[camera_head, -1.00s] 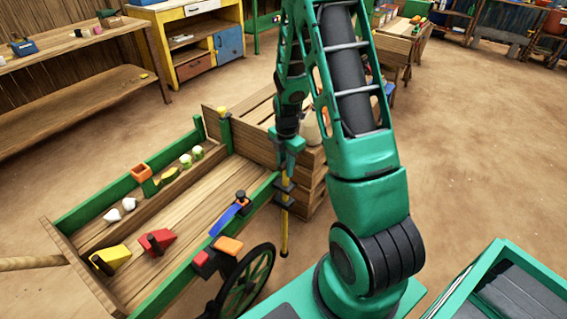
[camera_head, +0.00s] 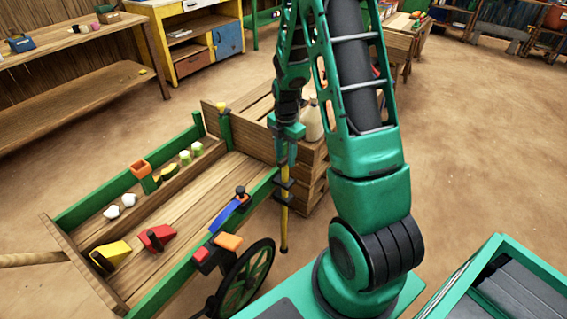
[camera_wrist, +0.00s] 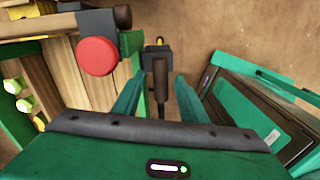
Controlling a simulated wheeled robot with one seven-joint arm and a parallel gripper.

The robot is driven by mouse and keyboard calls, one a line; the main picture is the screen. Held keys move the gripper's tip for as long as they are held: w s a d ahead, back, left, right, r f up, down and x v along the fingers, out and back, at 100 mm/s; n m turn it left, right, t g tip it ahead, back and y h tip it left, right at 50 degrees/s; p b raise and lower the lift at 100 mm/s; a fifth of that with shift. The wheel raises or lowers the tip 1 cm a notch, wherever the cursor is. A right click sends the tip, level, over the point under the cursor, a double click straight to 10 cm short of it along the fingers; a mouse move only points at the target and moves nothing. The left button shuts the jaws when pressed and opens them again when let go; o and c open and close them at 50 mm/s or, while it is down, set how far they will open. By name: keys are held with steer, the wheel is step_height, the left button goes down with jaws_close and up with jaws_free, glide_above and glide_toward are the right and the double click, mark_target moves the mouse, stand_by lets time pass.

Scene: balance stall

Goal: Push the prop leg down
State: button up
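The prop leg (camera_head: 285,222) is a yellow upright pole at the front right corner of the cart (camera_head: 152,294), held in dark brackets. Its lower end is near the dirt floor; I cannot tell if it touches. My gripper (camera_head: 288,158) points down above the leg's top. In the wrist view the two green fingers (camera_wrist: 159,92) stand apart, one on each side of a dark upright handle (camera_wrist: 160,82). Gaps show between the handle and both fingers. Below the handle is a dark bracket with yellow on it. The leg's top is partly hidden by the fingers in the head view.
A blue lever (camera_head: 227,215) with a black knob is on the cart's near rail, by an orange block (camera_head: 229,242). The spoked wheel (camera_head: 247,280) stands below. Wooden crates (camera_head: 310,185) are close behind the leg. Open floor lies to the right.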

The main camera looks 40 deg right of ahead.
step_height(320, 180, up, 7)
stand_by(0.3)
steer(key=shift+r, duration=0.1)
steer(key=c, duration=0.8)
steer(key=shift+s+d+r+m, duration=0.1)
steer(key=shift+r+m, duration=0.2)
steer(key=shift+m, duration=0.4)
jaws_close()
steer(key=s+d+r+m+t, duration=0.1)
steer(key=s+r+m+t, duration=0.15)
steer(key=r+m, duration=0.85)
steer(key=f+m, duration=0.1)
steer(key=f, duration=0.4)
steer(key=w+f+m, duration=0.1)
steer(key=f, duration=0.5)
steer(key=f+m, duration=0.1)
steer(key=f, duration=0.4)
steer(key=shift+w+a+f+g+y, duration=0.25)
steer(key=shift+w+a+f+y, duration=0.05)
steer(key=shift+w+a+y, duration=0.1)
